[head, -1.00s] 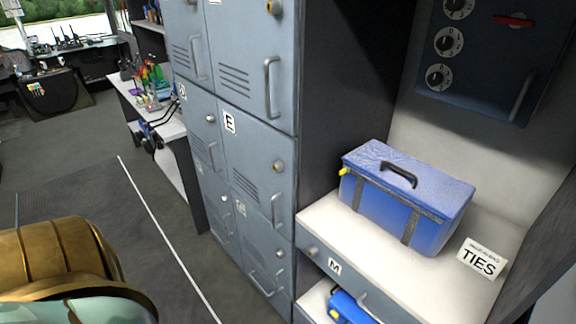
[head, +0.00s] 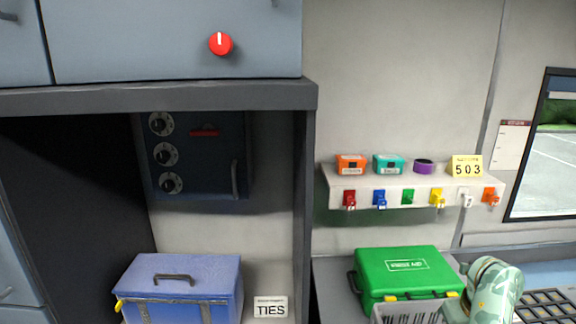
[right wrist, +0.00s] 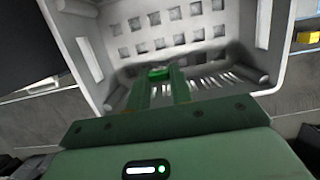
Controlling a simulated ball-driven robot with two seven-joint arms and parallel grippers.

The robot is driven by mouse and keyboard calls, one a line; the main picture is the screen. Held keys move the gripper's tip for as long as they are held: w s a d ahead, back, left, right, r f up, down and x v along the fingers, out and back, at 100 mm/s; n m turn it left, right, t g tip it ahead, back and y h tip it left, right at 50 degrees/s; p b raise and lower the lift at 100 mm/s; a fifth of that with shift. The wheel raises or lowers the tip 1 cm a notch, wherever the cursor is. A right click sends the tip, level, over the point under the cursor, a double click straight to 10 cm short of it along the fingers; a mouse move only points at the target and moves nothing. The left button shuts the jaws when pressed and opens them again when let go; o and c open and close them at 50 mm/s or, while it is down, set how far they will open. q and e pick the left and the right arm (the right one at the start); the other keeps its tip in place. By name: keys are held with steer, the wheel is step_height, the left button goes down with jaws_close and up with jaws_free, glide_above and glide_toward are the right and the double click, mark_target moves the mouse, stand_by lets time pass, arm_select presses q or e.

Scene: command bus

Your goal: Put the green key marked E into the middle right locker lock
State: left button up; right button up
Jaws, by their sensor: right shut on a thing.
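In the right wrist view, my right gripper (right wrist: 162,88) has its green fingers closed on a small green piece (right wrist: 160,73), which looks like the green key. I cannot read a mark on it. Behind the fingertips is the inside of a grey slotted basket (right wrist: 95,65). In the head view my right arm shows at the lower right; its fingertips do not show clearly. The middle right locker and its lock are out of the head view; only a sliver of locker front (head: 15,265) shows at the left edge. My left gripper is not in view.
A wall shelf (head: 335,185) carries coloured key tags, including a green tag (head: 407,197) with no key visibly hanging. Below are a green first aid case (head: 400,270) and the basket (head: 380,314). A blue bag (head: 190,275) sits in the alcove beside the TIES card (head: 270,307).

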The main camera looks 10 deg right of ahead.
steer(key=w+p+v, duration=0.2)
steer(key=p+v, duration=0.7)
steer(key=v, duration=0.1)
steer(key=w+r+p+v, duration=0.1)
steer(key=w+p+v, duration=0.1)
steer(key=p+v, duration=0.8)
steer(key=shift+w+d+r, duration=0.25)
steer(key=shift+d+r, duration=0.1)
steer(key=shift+f, duration=0.1)
